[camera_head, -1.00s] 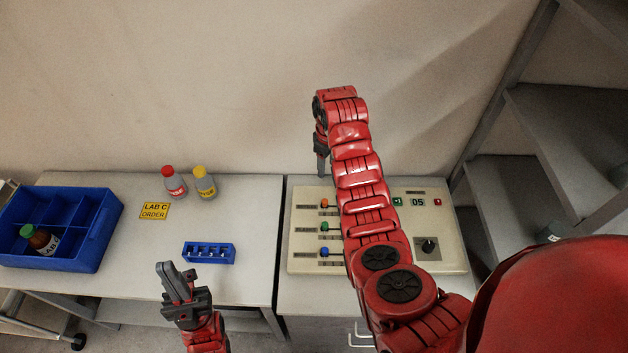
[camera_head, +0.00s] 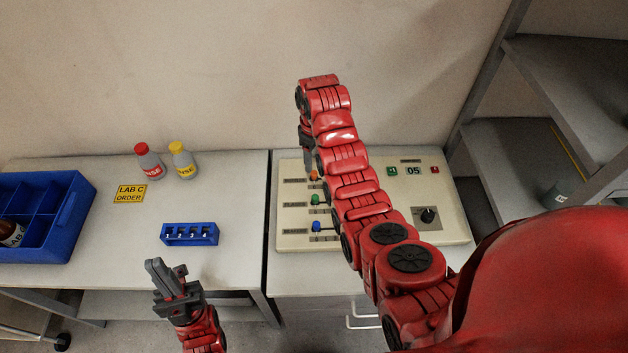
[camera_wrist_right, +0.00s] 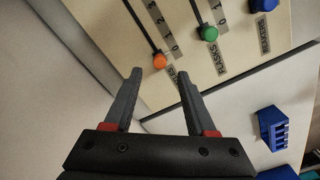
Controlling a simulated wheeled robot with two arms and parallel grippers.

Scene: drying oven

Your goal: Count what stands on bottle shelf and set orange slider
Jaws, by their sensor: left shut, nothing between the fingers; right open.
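The orange slider (camera_head: 314,176) is the top one on the beige control panel (camera_head: 292,240). In the right wrist view, the orange slider (camera_wrist_right: 160,61) sits near the 0 end of its slot. My right gripper (camera_head: 307,146) is at the panel's back left, just behind the orange slider. In the wrist view its open fingers (camera_wrist_right: 158,76) point toward the orange knob, with nothing between them. My left gripper (camera_head: 165,270) is shut and empty in front of the left table. A grey shelf unit (camera_head: 500,150) stands at the right, with a greyish container (camera_head: 556,195) on it, partly hidden by my red body. I cannot read a shelf label.
A green slider (camera_head: 315,199), a blue slider (camera_head: 316,226) and a black dial (camera_head: 428,215) share the panel. The display (camera_head: 413,170) reads 05. Red-capped (camera_head: 149,163) and yellow-capped (camera_head: 183,161) bottles, a blue rack (camera_head: 190,233) and a blue bin (camera_head: 65,225) occupy the left table.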

